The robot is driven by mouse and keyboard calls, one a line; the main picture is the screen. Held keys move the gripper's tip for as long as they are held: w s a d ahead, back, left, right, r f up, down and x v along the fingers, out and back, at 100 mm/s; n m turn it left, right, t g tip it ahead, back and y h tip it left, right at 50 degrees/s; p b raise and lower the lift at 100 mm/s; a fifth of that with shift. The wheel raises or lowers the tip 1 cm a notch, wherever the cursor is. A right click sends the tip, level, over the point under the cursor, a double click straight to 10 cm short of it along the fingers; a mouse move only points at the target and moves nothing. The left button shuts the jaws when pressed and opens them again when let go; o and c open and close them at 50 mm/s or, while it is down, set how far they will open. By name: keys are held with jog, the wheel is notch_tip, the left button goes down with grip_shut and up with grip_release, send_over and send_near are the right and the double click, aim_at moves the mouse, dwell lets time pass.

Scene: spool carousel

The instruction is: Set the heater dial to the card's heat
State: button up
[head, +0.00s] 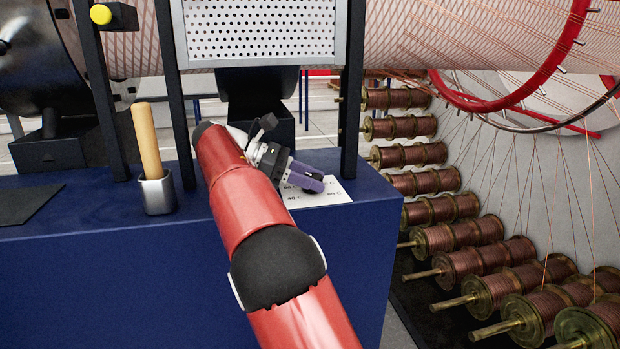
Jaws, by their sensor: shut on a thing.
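A white plate (336,193) with several printed temperature marks, such as 40 C, lies on the right end of the blue bench top. My gripper (314,184), with purple fingers, is over the middle of this plate. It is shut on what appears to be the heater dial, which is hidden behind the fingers. The dial's pointer and the mark it faces cannot be made out. I cannot make out a separate card with a heat written on it.
A metal cup (158,192) with a wooden-handled tool (146,140) stands on the blue bench (90,270). A dark mat (28,205) lies at left. Black posts (176,95) and a perforated panel (262,30) rise behind. Copper spools (455,235) line the right.

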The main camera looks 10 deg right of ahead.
jog(key=shift+f, duration=0.1)
jog(key=o, duration=1)
